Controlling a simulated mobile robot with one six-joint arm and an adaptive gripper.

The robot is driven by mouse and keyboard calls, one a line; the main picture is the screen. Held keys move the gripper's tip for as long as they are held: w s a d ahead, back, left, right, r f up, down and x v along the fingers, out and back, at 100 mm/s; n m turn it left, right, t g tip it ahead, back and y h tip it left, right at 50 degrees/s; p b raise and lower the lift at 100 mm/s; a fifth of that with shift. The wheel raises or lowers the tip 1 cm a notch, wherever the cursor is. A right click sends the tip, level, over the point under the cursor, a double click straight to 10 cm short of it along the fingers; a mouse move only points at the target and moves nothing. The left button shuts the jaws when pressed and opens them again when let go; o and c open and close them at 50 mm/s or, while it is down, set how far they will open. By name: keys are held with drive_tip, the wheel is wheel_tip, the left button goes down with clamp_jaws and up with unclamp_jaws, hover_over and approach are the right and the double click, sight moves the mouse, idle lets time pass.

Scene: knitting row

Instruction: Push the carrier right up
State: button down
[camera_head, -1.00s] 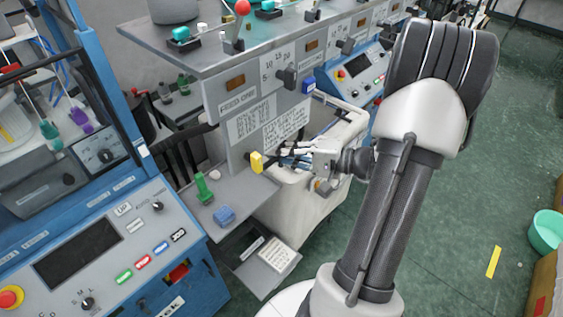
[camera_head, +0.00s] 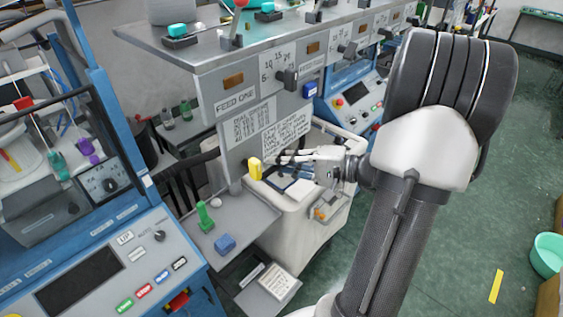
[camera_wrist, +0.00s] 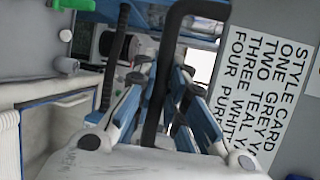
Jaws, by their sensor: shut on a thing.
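My gripper (camera_head: 288,160) reaches left under the grey machine, just below the style card. In the wrist view its blue-sided fingers (camera_wrist: 170,108) are closed around the lower part of a black hooped bar (camera_wrist: 165,60), which rises and bends right at the top. The carrier cannot be told for sure; the black bar may be its handle. A yellow block (camera_head: 255,168) stands left of my fingertips, by the machine's grey post. I cannot tell whether it touches anything I hold.
A small shelf holds a green piece (camera_head: 205,216) and a blue block (camera_head: 226,243). The style card (camera_wrist: 275,70) is close on the right. A beige cabinet (camera_head: 312,225) stands below my gripper. A blue control console (camera_head: 100,270) is at left.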

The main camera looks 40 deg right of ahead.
drive_tip(key=shift+d+r, duration=0.1)
drive_tip(key=shift+r, duration=0.35)
drive_tip(key=c, duration=1.9)
unclamp_jaws()
drive_tip(key=shift+c, duration=0.2)
drive_tip(key=o, duration=0.3)
drive_tip(key=shift+f, duration=0.15)
drive_tip(key=shift+o, duration=0.2)
drive_tip(key=v, duration=1.2)
drive_tip(key=shift+f, duration=0.1)
